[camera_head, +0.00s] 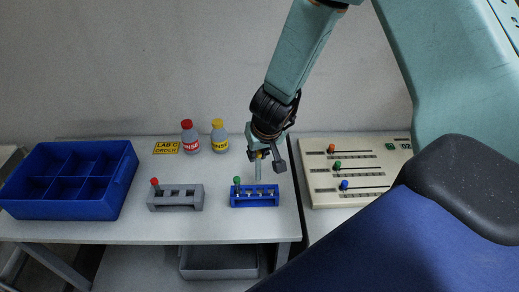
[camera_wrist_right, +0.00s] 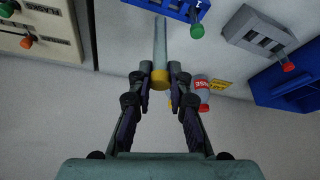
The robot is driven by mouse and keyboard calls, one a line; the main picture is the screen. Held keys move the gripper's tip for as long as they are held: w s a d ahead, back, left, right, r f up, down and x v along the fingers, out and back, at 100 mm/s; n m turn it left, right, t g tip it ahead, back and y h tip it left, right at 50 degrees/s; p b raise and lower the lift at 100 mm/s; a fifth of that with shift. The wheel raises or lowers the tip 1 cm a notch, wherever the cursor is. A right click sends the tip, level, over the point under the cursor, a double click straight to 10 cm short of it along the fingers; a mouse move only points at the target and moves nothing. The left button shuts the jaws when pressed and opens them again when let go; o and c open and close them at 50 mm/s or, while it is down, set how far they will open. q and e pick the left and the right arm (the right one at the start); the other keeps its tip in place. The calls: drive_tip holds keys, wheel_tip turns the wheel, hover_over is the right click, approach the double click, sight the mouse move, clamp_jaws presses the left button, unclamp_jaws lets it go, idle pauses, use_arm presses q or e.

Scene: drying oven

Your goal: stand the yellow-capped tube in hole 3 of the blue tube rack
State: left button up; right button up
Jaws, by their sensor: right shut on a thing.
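My right gripper (camera_head: 264,156) is shut on the yellow-capped tube (camera_head: 258,168) just below its cap. The tube hangs about upright, with its lower end toward the blue tube rack (camera_head: 254,202). In the right wrist view the tube (camera_wrist_right: 160,42) points away from the fingers (camera_wrist_right: 160,72), with its tip near the rack (camera_wrist_right: 172,9). I cannot tell whether the tip is in a hole. A green-capped tube (camera_head: 237,182) stands at the left end of the blue rack. My left gripper is out of view.
A grey rack (camera_head: 176,205) with a red-capped tube stands to the left. A blue divided bin (camera_head: 117,190) is at the far left. Red- (camera_head: 188,140) and yellow-capped bottles (camera_head: 219,140) stand behind. A slider panel (camera_head: 350,152) is at right. Bare table lies in front of the racks.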

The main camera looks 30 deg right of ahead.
sight(258, 161)
drive_tip(key=shift+w+a+f+b, duration=0.1)
drive_tip(key=shift+a+f+b, duration=0.15)
drive_tip(key=shift+f, duration=0.5)
drive_tip(key=shift+d+f+b, duration=0.15)
drive_tip(key=shift+f+b, duration=0.2)
wheel_tip(258, 161, down, 2)
drive_tip(key=shift+f+b, duration=0.15)
drive_tip(key=shift+b, duration=0.8)
drive_tip(key=shift+p, duration=0.3)
drive_tip(key=shift+s+d, duration=0.2)
drive_tip(key=shift+d, duration=0.15)
drive_tip(key=shift+w+a, duration=0.2)
drive_tip(key=shift+a, duration=0.15)
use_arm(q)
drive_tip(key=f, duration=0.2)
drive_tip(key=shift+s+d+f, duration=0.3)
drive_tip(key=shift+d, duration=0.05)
use_arm(e)
drive_tip(key=shift+s+d, duration=0.3)
drive_tip(key=shift+d, duration=0.3)
